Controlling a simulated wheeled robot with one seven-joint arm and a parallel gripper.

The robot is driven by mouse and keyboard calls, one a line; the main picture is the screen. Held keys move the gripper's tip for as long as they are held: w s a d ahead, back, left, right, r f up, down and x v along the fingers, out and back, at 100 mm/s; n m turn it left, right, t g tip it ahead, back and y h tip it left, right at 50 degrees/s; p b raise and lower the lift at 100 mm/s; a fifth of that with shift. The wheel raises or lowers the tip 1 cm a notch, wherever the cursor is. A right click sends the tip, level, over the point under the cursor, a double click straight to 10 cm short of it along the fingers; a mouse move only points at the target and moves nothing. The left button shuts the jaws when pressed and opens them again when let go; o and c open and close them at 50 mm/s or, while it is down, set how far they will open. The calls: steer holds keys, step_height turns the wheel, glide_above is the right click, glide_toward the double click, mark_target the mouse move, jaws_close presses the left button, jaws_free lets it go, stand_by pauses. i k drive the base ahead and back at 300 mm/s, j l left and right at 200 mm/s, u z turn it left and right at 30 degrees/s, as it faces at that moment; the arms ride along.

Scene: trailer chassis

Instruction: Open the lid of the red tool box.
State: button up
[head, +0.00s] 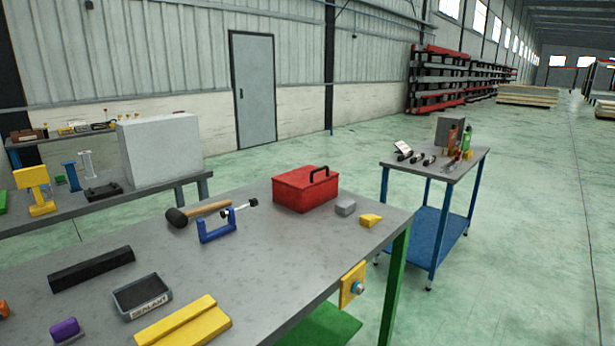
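The red tool box (304,192) stands on the grey workbench (258,252), near its far right end. Its lid appears shut, and a black handle (319,174) stands up from the right part of its top. No latch or hinge can be made out at this size. My gripper is not in view, and nothing touches the box.
A grey block (345,207) and a yellow wedge (370,220) lie right of the box. A mallet (197,213) and a blue clamp (217,228) lie to its left. A blue-legged cart (437,167) stands beyond the bench. Green floor is clear at right.

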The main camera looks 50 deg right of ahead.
mark_target(301, 179)
steer(key=i+z, duration=0.65)
steer(key=i, duration=0.15)
